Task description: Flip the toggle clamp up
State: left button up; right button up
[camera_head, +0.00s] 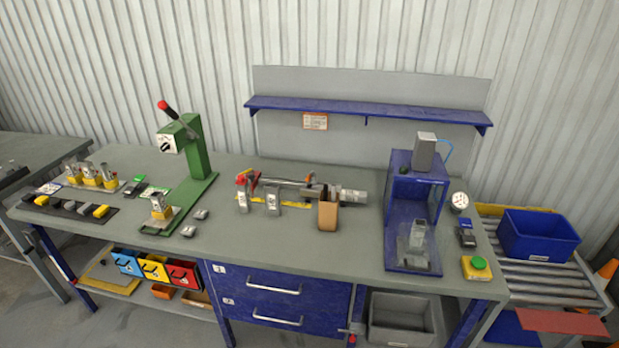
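A small device with red parts (253,180), which looks like the toggle clamp, sits at the left end of a metal shaft assembly (340,195) in the middle of the workbench. Its red handle appears to slant, but it is too small to tell its exact position. Two small grey blocks, a left one (243,201) and a right one (273,203), stand in front of it and may hide part of it. Neither of my grippers shows in the head view.
A green arbor press (195,150) with a red-tipped lever stands to the left. A brown holder (328,212) stands in front of the shaft assembly. A blue frame (388,225) stands to the right. The front middle of the workbench (290,245) is clear.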

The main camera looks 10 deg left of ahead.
aim_at(308, 179)
jog(key=k, duration=1.3)
jog(key=u, duration=0.65)
jog(key=i, duration=0.65)
jog(key=u, duration=0.95)
jog(key=i, duration=1.6)
jog(key=z, duration=1.15)
jog(key=i, duration=0.6)
jog(key=z, duration=0.5)
